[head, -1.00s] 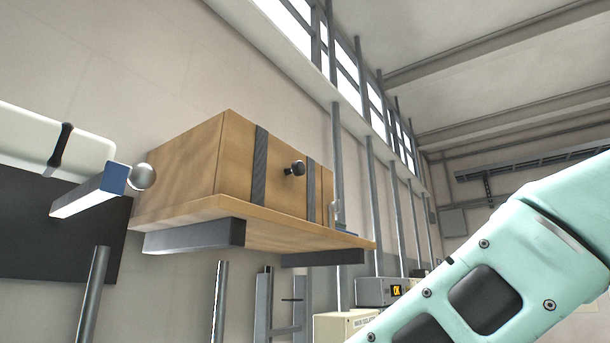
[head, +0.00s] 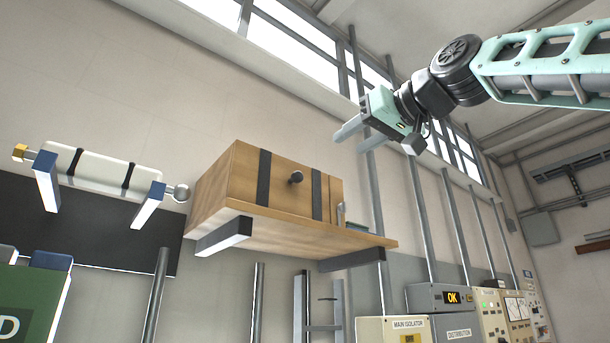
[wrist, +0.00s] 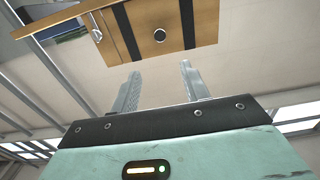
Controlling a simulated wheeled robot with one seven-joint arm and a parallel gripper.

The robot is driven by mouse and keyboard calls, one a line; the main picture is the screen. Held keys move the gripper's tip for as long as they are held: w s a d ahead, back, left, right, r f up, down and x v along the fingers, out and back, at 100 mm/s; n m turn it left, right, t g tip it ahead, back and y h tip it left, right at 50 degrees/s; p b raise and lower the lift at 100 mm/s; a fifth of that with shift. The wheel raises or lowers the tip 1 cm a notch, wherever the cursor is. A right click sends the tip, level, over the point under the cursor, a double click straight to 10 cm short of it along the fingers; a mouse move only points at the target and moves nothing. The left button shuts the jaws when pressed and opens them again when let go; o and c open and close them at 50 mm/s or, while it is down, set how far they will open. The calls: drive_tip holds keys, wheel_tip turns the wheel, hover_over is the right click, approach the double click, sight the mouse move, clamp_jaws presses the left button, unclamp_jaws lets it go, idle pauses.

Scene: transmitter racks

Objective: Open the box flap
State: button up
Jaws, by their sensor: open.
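The wooden box (head: 233,178) sits on a wooden wall shelf (head: 300,232). Its front flap (head: 285,187) looks shut and carries two dark vertical straps and a round dark knob (head: 296,177). In the wrist view the flap (wrist: 180,15) shows with its knob (wrist: 160,35) beyond the fingertips. My gripper (head: 348,138) is open and empty, above and to the right of the box and apart from it. It also shows in the wrist view (wrist: 158,75), with a gap between its two fingers.
A small metal upright (head: 341,213) stands at the shelf's right end. A white cylinder (head: 105,172) on blue-ended brackets is left of the box. Vertical grey conduits (head: 371,190) run right of the shelf. Grey cabinets (head: 440,300) stand below right. Air before the flap looks clear.

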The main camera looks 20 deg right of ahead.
sight(300, 175)
drive_tip(key=p+x, duration=0.6)
drive_tip(key=x, duration=0.9)
drive_tip(key=shift+w+a+p, duration=0.15)
drive_tip(key=shift+w+p, duration=0.1)
drive_tip(key=shift+p, duration=0.15)
drive_tip(key=shift+w+a, duration=0.2)
drive_tip(key=shift+w, duration=0.4)
drive_tip(key=shift+f, duration=0.1)
clamp_jaws()
